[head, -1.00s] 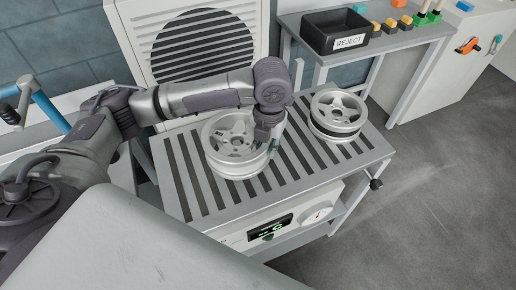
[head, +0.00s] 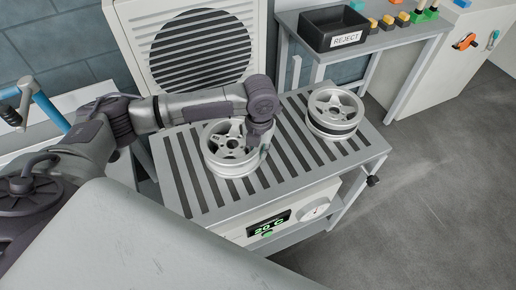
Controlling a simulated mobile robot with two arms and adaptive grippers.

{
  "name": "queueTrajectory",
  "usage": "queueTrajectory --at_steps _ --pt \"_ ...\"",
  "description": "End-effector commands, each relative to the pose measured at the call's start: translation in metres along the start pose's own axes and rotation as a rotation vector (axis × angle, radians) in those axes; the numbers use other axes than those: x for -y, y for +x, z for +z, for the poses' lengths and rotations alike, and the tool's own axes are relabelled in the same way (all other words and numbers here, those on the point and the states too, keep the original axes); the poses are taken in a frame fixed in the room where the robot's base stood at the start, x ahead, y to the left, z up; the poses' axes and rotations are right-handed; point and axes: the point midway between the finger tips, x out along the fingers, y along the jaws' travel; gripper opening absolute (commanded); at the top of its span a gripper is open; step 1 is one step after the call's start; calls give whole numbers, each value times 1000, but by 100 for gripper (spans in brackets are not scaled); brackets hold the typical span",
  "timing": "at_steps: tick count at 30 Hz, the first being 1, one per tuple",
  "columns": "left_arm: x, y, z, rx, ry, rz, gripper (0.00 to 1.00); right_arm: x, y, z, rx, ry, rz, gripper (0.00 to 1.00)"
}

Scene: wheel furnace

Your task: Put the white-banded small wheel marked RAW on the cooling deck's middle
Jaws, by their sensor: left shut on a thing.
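A silver spoked wheel (head: 222,158) is at the left-centre part of the slatted cooling deck (head: 205,205). It looks level and down at the slats, though I cannot tell whether it rests fully on them. My left gripper (head: 262,143) reaches over from the left and is shut on the wheel's right rim. The gripper's wrist hides part of that rim. A second silver wheel (head: 334,112) stands on the deck's right part, apart from the first. No RAW mark or white band is readable on either wheel. My right gripper is not in view.
A large round grille (head: 200,48) stands behind the deck. A black REJECT bin (head: 331,30) sits on a side table at the back right. The deck's front has a green display reading 20 C (head: 269,225) and a dial (head: 315,209). Slats between the two wheels are clear.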

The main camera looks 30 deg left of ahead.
Motion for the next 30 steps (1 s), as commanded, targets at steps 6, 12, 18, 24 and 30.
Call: queueTrajectory --at_steps 6,12,18,24,30 --pt "0 2 0 -1 0 0 44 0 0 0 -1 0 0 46" --pt "0 2 0 -1 0 1 48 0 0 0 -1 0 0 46" --pt "0 -3 0 1 -1 0 48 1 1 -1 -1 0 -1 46" --pt "0 -35 2 6 0 -2 48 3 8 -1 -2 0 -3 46" --pt "0 -78 1 5 0 -1 48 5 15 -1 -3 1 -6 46"
